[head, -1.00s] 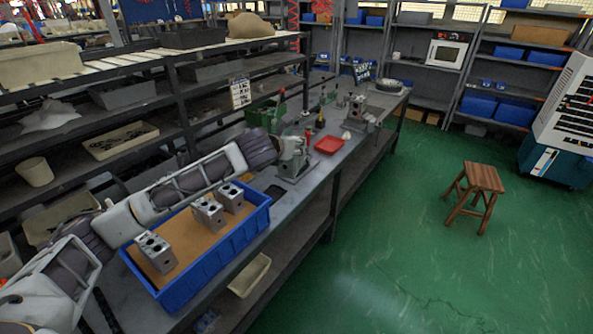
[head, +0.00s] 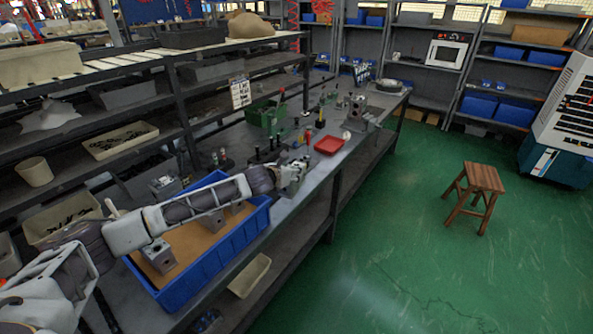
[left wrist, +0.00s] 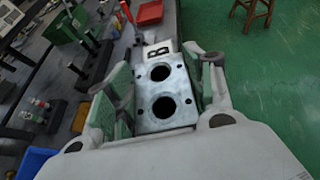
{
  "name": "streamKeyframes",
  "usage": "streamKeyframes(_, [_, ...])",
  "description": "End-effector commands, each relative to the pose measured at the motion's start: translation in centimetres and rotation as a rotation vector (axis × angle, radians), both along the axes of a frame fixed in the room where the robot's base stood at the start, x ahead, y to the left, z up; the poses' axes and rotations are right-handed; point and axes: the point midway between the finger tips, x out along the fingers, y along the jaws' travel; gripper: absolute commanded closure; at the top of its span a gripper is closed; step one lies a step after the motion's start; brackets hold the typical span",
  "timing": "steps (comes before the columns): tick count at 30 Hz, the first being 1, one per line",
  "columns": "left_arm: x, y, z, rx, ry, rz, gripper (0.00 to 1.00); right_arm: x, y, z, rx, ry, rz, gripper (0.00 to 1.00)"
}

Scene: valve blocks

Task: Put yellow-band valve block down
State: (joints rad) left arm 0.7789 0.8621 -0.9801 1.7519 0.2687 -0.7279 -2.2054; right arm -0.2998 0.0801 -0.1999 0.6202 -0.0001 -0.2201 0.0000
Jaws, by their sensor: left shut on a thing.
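My left gripper (head: 291,175) is over the workbench (head: 310,182), between the blue crate and the red tray. In the left wrist view, its fingers (left wrist: 165,75) are on both sides of a grey metal valve block (left wrist: 163,92) and shut on it. Two large round holes and small corner holes face the camera. No yellow band shows on the visible faces. A white label with a "B" (left wrist: 158,51) lies just beyond the block. I cannot tell whether the block touches the bench. My right gripper is not in view.
The blue crate (head: 205,282) holds grey valve blocks, one at its near left (head: 159,255); my left arm partly hides others. A red tray (head: 329,145) lies past the gripper. Dark fixtures with upright posts (head: 268,152) stand behind it. The bench's front edge is close.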

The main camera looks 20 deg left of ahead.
Motion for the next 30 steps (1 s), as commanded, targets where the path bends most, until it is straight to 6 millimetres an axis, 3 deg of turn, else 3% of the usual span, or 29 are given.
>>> streamKeyframes(6, [0.2, -0.2, -1.9, -0.003, -0.011, -0.059, 1.0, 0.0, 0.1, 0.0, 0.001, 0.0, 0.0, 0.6])
streamKeyframes(15, [0.0, -1.3, -1.6, -0.001, -0.012, -0.125, 1.0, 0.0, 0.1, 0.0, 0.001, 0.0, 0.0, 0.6])
streamKeyframes(30, [0.0, -1.5, -1.4, 0.0, -0.012, -0.162, 1.0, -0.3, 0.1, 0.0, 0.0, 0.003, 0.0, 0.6])
